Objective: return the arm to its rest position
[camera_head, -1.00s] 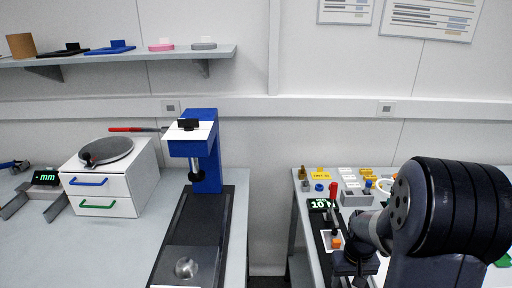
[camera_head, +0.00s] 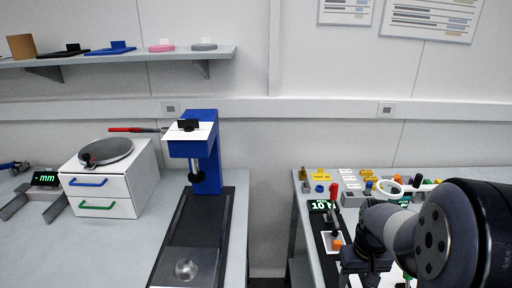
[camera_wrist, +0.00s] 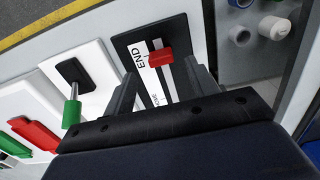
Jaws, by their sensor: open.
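My gripper (camera_wrist: 160,85) is open in the wrist view, its two dark fingers spread apart with nothing held between them. Beyond the fingertips, a red block (camera_wrist: 161,58) sits on a black plate (camera_wrist: 136,42) marked END; I cannot tell the exact gap. In the head view my gripper (camera_head: 375,280) points down over the right bench, at the lower end of my bent arm, its fingertips partly cut off by the frame edge.
The right bench (camera_head: 308,236) is crowded: a display reading 10 (camera_head: 320,206), a red peg (camera_head: 334,190), and several small blocks. A gap separates it from the left bench (camera_head: 105,250), which holds a blue press stand (camera_head: 207,170) and a drawer box (camera_head: 104,193).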

